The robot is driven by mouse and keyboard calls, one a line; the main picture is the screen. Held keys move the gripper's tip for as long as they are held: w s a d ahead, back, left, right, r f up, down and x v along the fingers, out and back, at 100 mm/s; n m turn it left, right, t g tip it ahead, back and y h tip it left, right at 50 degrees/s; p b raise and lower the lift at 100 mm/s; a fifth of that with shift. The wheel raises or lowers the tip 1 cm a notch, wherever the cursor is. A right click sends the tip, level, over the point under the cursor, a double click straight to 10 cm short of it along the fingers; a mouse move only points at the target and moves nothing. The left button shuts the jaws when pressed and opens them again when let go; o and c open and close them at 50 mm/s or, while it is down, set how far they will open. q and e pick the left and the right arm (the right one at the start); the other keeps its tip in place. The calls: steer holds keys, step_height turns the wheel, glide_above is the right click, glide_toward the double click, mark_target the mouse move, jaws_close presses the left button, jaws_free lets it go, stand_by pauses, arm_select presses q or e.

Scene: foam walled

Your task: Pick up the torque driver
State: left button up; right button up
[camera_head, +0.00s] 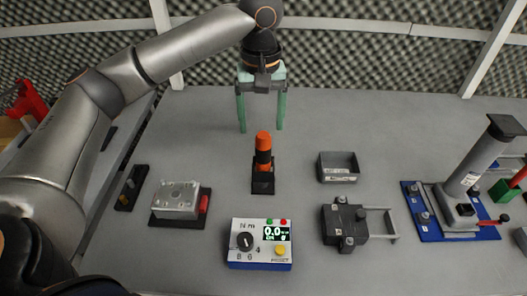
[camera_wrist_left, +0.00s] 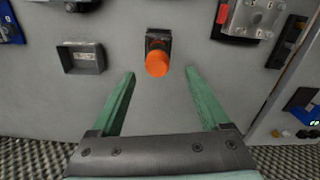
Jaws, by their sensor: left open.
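The torque driver (camera_head: 263,152) has an orange top and a dark lower part. It stands upright in a small black holder (camera_head: 263,184) near the middle of the grey table. My left gripper (camera_head: 261,129) is open and empty, its two green fingers pointing down behind the driver in the head view. In the left wrist view the driver's orange end (camera_wrist_left: 157,63) lies just ahead of the gap between the open fingertips (camera_wrist_left: 160,73), roughly centred. The fingers do not appear to touch it. My right gripper is in no view.
A torque meter (camera_head: 260,256) sits in front of the holder. A grey tray (camera_head: 339,176) and a dark clamp block (camera_head: 345,224) lie to the right. A metal block (camera_head: 177,201) on a black base is left. A column on a blue plate (camera_head: 425,222) stands far right.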

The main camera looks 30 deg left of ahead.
mark_target(264, 153)
arm_select(q)
steer(key=f, duration=0.9)
steer(key=shift+d+f+b, duration=0.2)
steer(key=shift+f+b, duration=0.1)
steer(key=shift+b, duration=0.1)
steer(key=shift+r, duration=0.1)
jaws_close()
